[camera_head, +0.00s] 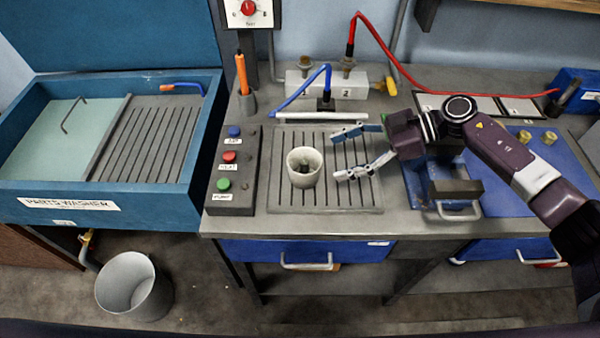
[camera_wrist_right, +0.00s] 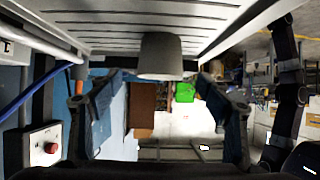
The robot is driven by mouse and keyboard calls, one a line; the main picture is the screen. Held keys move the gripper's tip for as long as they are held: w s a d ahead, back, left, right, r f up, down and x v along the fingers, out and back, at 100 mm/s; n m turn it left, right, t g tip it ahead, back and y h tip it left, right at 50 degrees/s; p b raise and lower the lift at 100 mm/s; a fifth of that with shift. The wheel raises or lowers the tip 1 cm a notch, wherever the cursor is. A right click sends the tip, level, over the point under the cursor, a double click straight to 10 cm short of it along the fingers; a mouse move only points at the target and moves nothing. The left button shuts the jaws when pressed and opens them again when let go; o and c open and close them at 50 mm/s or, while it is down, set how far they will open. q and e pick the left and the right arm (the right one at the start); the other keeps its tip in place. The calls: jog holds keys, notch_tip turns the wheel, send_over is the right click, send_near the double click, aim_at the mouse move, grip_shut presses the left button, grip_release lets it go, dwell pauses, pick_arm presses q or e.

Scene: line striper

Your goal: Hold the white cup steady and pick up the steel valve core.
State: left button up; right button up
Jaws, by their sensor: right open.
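The white cup (camera_head: 306,178) stands upright on a slotted grey tray (camera_head: 370,200) on the bench. A small grey object shows inside its mouth; I cannot tell for sure that it is the steel valve core. My right gripper (camera_head: 337,157) is open just right of the cup, its two fingers pointing left towards it, apart from it and empty. In the right wrist view the cup (camera_wrist_right: 160,56) appears ahead between the open fingers, against the slotted tray, and its inside is hidden. My left gripper is in neither view.
A button box (camera_head: 232,172) stands left of the tray. A blue hose (camera_head: 302,88) and a grey block (camera_head: 325,84) are behind it. A blue vise-like fixture (camera_head: 445,183) sits under my right arm. The parts washer (camera_head: 110,205) is at left, a bin (camera_head: 133,285) below.

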aim_at(308, 172)
jog(key=shift+f+b, duration=0.55)
jog(key=shift+f, duration=0.1)
jog(key=b+x, duration=0.3)
jog(key=x, duration=0.1)
jog(key=shift+a+f, duration=0.2)
jog(key=shift+a, duration=0.1)
jog(key=shift+a+f+p, duration=0.15)
jog(key=shift+a+p, duration=0.55)
jog(key=shift+a, duration=0.45)
jog(key=shift+x, duration=0.8)
jog(key=shift+c, duration=0.4)
